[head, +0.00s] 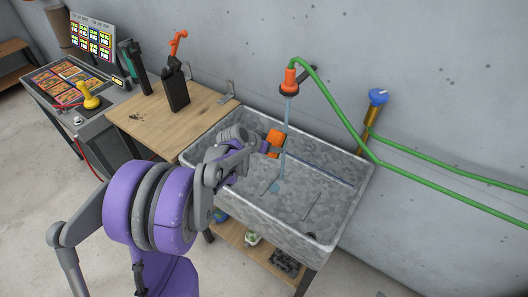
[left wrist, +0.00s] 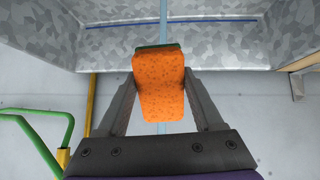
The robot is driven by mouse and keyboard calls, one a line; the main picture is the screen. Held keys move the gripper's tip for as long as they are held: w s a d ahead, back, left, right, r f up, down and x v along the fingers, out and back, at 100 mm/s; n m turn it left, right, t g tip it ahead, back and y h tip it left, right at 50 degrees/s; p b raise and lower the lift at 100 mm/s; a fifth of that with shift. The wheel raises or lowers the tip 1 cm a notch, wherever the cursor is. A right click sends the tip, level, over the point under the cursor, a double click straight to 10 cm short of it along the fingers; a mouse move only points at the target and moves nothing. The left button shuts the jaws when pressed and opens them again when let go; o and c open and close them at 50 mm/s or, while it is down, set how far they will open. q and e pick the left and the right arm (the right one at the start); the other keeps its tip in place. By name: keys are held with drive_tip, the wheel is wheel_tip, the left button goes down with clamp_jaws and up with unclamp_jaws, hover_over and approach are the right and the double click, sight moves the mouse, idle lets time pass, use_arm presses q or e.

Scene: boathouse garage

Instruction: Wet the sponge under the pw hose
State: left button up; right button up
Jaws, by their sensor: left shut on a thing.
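The orange sponge (head: 274,138) is held by my left gripper (head: 265,144) above the sink, just left of the water stream. In the left wrist view the sponge (left wrist: 160,88) sits between the two fingers of my left gripper (left wrist: 160,98), with a dark green layer along its far edge. The hose nozzle (head: 290,80) has an orange end on a green hose (head: 340,104). A pale blue stream of water (head: 285,125) falls from it into the sink. In the wrist view the stream (left wrist: 163,28) passes behind the sponge; I cannot tell whether they touch. My right gripper is not in view.
The grey mottled sink (head: 318,230) stands against the wall. A wooden table (head: 190,112) at its left holds a dark canister (head: 175,92) with an orange top. A yellow post with a blue cap (head: 376,100) is behind the sink's right end. Items lie on a shelf below.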

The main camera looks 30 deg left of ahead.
sight(282, 137)
use_arm(q)
drive_tip(key=shift+w+d, duration=0.2)
drive_tip(key=shift+w, duration=0.8)
drive_tip(key=shift+w+d, duration=0.15)
drive_tip(key=shift+w, duration=0.8)
drive_tip(key=shift+w+d, duration=0.2)
drive_tip(key=shift+w, duration=0.8)
drive_tip(key=s+a, duration=0.2)
drive_tip(key=s, duration=0.8)
drive_tip(key=v, duration=0.3)
drive_tip(key=s+f+p+v, duration=0.1)
drive_tip(key=v, duration=0.1)
drive_tip(key=shift+s+a+r, duration=0.1)
drive_tip(key=shift+s+r, duration=0.05)
drive_tip(key=shift+r, duration=0.1)
